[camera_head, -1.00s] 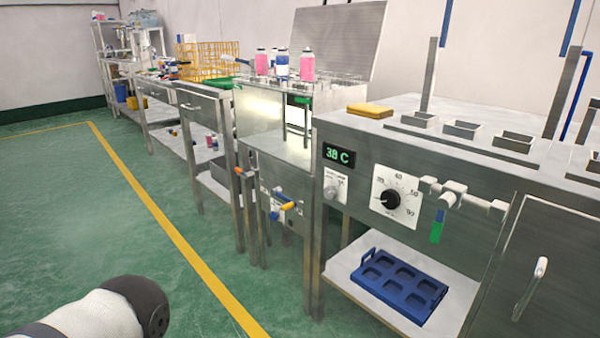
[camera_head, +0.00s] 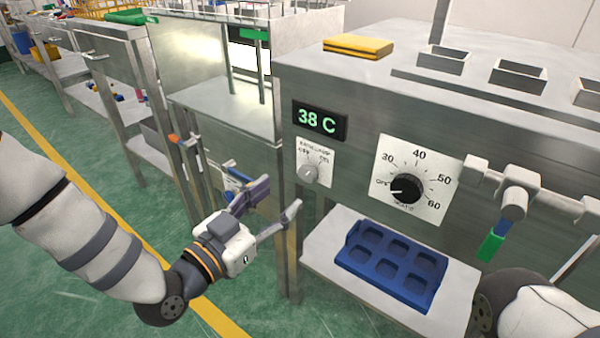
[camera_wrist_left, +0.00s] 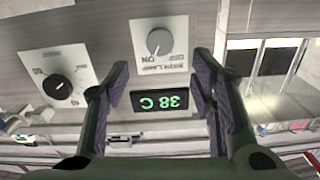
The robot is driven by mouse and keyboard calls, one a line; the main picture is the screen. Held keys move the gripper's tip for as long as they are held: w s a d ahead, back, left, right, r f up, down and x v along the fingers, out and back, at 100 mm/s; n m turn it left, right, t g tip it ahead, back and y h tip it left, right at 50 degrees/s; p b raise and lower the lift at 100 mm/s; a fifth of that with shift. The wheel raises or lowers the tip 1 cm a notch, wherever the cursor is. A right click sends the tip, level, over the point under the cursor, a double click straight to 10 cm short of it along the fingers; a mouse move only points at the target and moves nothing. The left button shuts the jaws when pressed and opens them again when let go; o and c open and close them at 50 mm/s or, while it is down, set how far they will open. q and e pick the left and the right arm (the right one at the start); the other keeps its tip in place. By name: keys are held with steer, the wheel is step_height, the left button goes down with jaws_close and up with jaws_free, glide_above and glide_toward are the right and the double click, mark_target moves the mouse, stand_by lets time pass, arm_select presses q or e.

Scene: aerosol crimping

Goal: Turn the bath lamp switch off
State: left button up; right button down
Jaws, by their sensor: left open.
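The bath lamp switch (camera_head: 309,173) is a small grey knob on a white label plate at the left of the steel bath's front, below the green 38 C display (camera_head: 320,120). My left gripper (camera_head: 283,193) is open and empty, left of and slightly below the knob, apart from it. In the left wrist view, which is upside down, the knob (camera_wrist_left: 159,42) lies ahead between the two fingers (camera_wrist_left: 160,83), with the display (camera_wrist_left: 160,100) nearer. My right gripper is out of view.
A larger black temperature dial (camera_head: 405,188) sits right of the switch. A valve with a green handle (camera_head: 491,246) sticks out farther right. A blue tray (camera_head: 395,262) lies on the shelf below.

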mark_target(305, 175)
arm_select(q)
steer(key=b+x, duration=0.1)
steer(key=x, duration=0.7)
steer(key=shift+w+d+f, duration=0.15)
steer(key=c, duration=1.1)
